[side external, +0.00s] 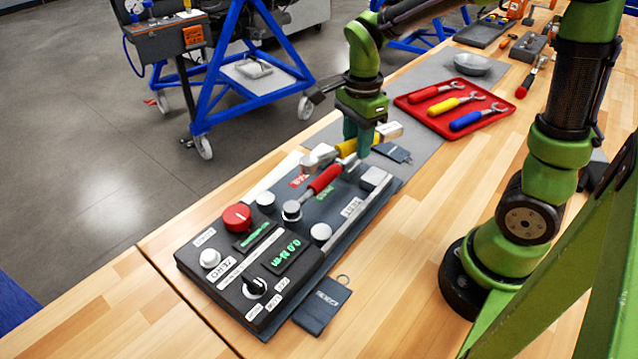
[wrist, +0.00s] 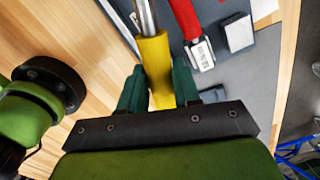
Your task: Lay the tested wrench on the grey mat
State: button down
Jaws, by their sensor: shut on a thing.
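My gripper (side external: 359,138) is shut on the yellow handle of a wrench (side external: 346,148) with silver ends. It holds the wrench over the far end of the black tester (side external: 222,280). In the wrist view the yellow handle (wrist: 155,60) sits between the green fingers. A red-handled wrench (side external: 325,178) rests on the tester, its silver head at a round post; its handle also shows in the wrist view (wrist: 184,18). The grey mat (side external: 418,152) lies behind the tester. I cannot tell from these frames which wrench was tested.
A red tray (side external: 462,131) on the mat holds red-, yellow- and blue-handled wrenches. Dark tags (side external: 322,305) lie by the tester's front and far end (side external: 391,152). Bare mat shows between the tester and the tray.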

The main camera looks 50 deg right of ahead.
jog(key=w+d+m, duration=0.3)
jog(key=d+m, duration=0.4)
jog(key=m, duration=0.8)
send_over(373, 160)
jog(key=shift+a+f, duration=0.15)
jog(key=shift+f, duration=6.85)
jog(key=c, duration=0.7)
grip_release()
jog(key=shift+f, duration=0.1)
jog(key=c, duration=0.3)
